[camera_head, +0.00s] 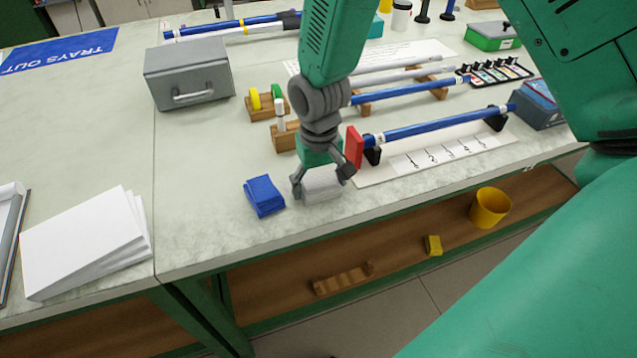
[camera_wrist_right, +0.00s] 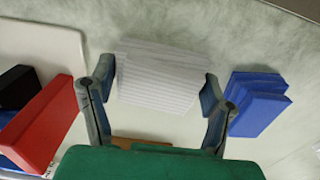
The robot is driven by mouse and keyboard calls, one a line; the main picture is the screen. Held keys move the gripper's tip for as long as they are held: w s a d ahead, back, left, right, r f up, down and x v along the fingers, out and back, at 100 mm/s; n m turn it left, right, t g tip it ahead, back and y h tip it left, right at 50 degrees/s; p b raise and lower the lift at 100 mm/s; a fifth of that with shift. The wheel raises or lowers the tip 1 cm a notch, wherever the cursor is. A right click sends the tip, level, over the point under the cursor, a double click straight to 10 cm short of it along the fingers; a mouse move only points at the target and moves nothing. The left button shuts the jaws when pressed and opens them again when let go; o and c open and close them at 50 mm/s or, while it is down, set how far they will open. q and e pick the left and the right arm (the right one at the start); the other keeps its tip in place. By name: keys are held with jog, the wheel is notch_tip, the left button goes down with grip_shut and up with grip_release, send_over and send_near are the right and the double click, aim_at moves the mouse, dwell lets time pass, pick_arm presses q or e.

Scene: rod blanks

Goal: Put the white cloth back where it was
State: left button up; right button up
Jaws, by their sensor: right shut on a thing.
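The white cloth (camera_head: 322,185) is a small folded stack near the table's front edge, just right of the blue cloth. My right gripper (camera_head: 323,180) reaches down from above with its fingers on either side of the white cloth and is shut on it. In the right wrist view the white cloth (camera_wrist_right: 158,78) shows its layered folds between the two fingertips (camera_wrist_right: 158,90). Whether the cloth touches the table is hard to tell. My left gripper is not in view.
The folded blue cloth (camera_head: 264,196) lies close on the left. A red block (camera_head: 354,147) and a blue rod (camera_head: 440,125) on black supports stand close on the right. A grey box (camera_head: 188,75) is farther back.

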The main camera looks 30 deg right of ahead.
aim_at(319, 181)
jog(key=o, duration=1.1)
jog(key=shift+a, duration=0.1)
jog(key=shift+r, duration=0.15)
notch_tip(319, 181, up, 12)
jog(key=shift+f+p, duration=0.1)
jog(key=shift+p, duration=0.9)
jog(key=shift+s, duration=0.1)
